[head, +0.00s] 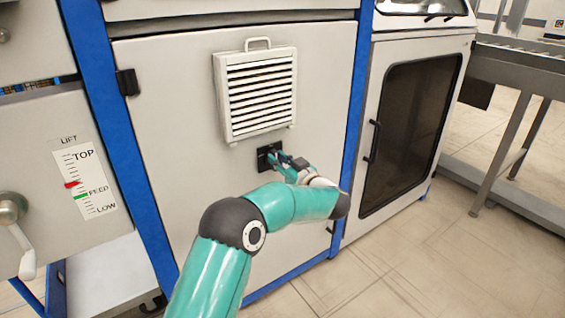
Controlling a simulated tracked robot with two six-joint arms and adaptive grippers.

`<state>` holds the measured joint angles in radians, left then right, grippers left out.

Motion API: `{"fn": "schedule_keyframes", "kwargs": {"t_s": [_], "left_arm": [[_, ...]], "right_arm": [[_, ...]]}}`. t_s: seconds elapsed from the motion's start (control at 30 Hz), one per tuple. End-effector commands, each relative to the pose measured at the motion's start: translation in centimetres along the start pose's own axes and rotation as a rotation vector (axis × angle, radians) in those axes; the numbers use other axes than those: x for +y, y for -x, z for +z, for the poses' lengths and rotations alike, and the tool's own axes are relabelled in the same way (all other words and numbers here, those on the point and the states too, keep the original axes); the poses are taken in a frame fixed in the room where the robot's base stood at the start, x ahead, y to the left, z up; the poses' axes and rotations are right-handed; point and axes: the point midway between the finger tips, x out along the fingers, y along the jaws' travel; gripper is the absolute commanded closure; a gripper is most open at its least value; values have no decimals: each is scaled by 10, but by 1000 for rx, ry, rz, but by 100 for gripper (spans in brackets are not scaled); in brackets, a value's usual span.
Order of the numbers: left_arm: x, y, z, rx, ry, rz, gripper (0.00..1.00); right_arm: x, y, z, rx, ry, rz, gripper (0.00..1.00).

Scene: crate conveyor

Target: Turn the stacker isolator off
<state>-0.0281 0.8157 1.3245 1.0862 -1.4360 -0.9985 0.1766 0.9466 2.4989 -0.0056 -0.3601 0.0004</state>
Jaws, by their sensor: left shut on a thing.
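The isolator (263,161) is a small dark square plate on the pale cabinet front, just below the louvred vent. My left gripper (274,157) is at the isolator, shut on its handle. The gripper's fingers cover most of the plate and handle, so the switch's position cannot be read. My right gripper is not in view.
The louvred vent (258,92) with a top handle juts out right above the gripper. Blue frame posts (112,120) flank the cabinet panel. A lift scale (85,182) and crank (12,210) are at left. A dark-windowed door (408,130) is at right, with open floor before it.

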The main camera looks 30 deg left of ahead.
Motion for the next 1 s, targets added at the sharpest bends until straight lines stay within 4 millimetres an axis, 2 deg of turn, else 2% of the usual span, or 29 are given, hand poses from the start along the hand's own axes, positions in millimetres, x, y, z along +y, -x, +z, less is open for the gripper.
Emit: {"fn": "schedule_keyframes", "kwargs": {"t_s": [0.47, 1.0], "left_arm": [[-11, -4, 2, 3, 342, -18, 100], [-18, -4, 9, 9, 858, -19, 100]], "right_arm": [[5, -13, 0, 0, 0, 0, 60], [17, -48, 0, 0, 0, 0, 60]]}}
